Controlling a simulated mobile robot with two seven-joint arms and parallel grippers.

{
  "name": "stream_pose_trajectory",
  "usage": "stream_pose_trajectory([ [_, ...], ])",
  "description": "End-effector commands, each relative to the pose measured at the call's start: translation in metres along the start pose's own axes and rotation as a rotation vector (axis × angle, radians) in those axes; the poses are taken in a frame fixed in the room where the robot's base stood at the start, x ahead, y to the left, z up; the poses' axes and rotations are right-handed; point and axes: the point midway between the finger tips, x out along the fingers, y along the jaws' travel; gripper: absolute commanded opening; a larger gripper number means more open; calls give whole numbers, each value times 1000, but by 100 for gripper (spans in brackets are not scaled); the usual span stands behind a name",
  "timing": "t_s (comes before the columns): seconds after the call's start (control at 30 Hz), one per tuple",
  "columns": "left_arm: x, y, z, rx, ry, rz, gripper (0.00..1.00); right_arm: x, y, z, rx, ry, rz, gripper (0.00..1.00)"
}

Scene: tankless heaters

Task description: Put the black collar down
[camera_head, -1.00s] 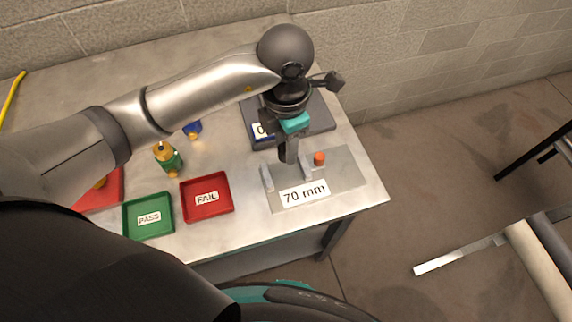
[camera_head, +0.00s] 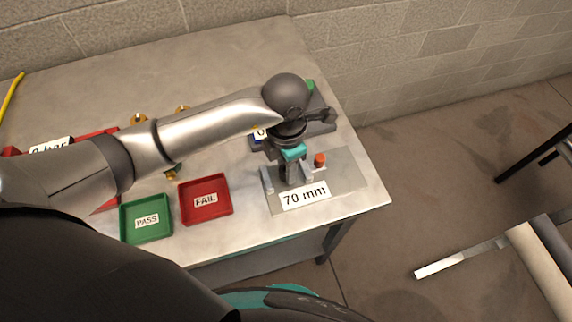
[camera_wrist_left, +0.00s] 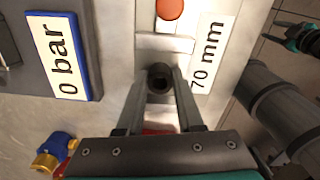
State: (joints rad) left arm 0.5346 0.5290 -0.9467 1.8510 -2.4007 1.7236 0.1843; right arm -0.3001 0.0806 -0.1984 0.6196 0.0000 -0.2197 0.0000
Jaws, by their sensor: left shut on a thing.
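My left gripper (camera_head: 287,181) is low over the pale gauge plate (camera_head: 345,178) marked "70 mm", between its upright blocks. In the left wrist view its fingers (camera_wrist_left: 160,90) are shut on the black collar (camera_wrist_left: 160,78), a small dark ring with a hole. The collar is beside a pale upright block (camera_wrist_left: 165,44). Whether it touches the plate, I cannot tell. In the head view the collar is hidden by my gripper. What looks like my right gripper (camera_wrist_left: 300,38) shows at the right edge of the left wrist view; its jaws are unclear.
An orange-red knob (camera_head: 319,160) stands on the plate. The green PASS tray (camera_head: 146,219) and red FAIL tray (camera_head: 205,199) lie to the left. A "0 bar" sign (camera_wrist_left: 60,57) stands on a dark block behind the plate. The table's right edge is close.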

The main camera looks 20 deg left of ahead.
Motion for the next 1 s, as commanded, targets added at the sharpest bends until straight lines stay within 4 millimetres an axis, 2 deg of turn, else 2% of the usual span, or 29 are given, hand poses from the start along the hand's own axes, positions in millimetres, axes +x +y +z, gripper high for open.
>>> stream_pose_trajectory([
  [0.03,1,0,0,0,1,0,39,1,0,0,0,0,0,50],
  [0.27,0,0,0,-1,1,0,65,0,0,-1,-1,1,0,50],
  [0.63,-5,0,0,-1,1,0,66,-4,0,-1,-2,1,-1,50],
  [0.77,-26,1,1,0,-3,3,66,-5,0,-1,-3,1,-1,50],
  [1.0,-80,1,1,1,-4,4,66,-9,0,-2,-3,1,-1,50],
])
